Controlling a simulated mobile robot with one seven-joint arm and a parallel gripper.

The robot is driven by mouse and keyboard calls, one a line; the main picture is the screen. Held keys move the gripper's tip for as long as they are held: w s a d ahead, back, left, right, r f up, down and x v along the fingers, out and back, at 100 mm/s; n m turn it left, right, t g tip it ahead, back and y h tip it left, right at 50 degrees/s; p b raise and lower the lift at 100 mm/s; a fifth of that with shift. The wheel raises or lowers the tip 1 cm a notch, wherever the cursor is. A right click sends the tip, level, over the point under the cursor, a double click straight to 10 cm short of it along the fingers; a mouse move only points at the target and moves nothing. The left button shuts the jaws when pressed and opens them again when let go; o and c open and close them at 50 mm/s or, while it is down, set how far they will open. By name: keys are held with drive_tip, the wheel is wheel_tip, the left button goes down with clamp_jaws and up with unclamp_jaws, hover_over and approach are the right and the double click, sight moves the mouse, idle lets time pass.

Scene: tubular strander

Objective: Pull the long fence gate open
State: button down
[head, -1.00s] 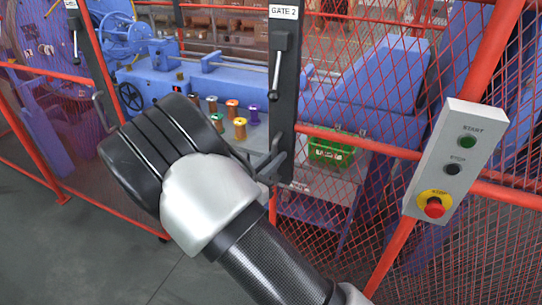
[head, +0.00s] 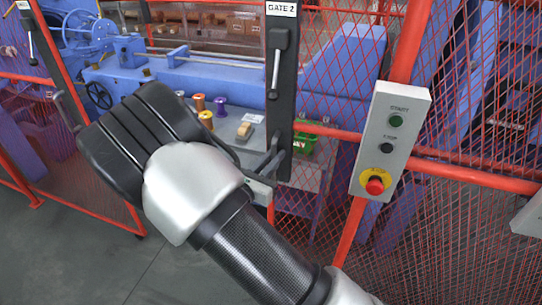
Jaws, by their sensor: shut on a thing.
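The long gate's dark upright, labelled GATE 2 (head: 281,10), stands in the middle of the head view. A lever with a light grip (head: 276,70) hangs down along its upper part. A dark pull handle (head: 270,157) sticks out lower on the same upright. My gripper (head: 264,180) is at this handle and shut on it. My wrist and forearm cover most of the gripper, so its fingers are largely hidden.
A grey control box (head: 390,140) with START, a dark button and a red stop knob is on the red post to the right. Blue machinery (head: 190,75) and a bench with spools (head: 205,119) lie behind the fence. Grey floor (head: 75,255) is clear at lower left.

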drive_tip(key=shift+f, duration=0.15)
drive_tip(key=c, duration=1.8)
unclamp_jaws()
drive_tip(key=shift+o, duration=0.2)
drive_tip(key=shift+s, duration=0.1)
drive_tip(key=v, duration=1.7)
drive_tip(key=shift+a, duration=0.2)
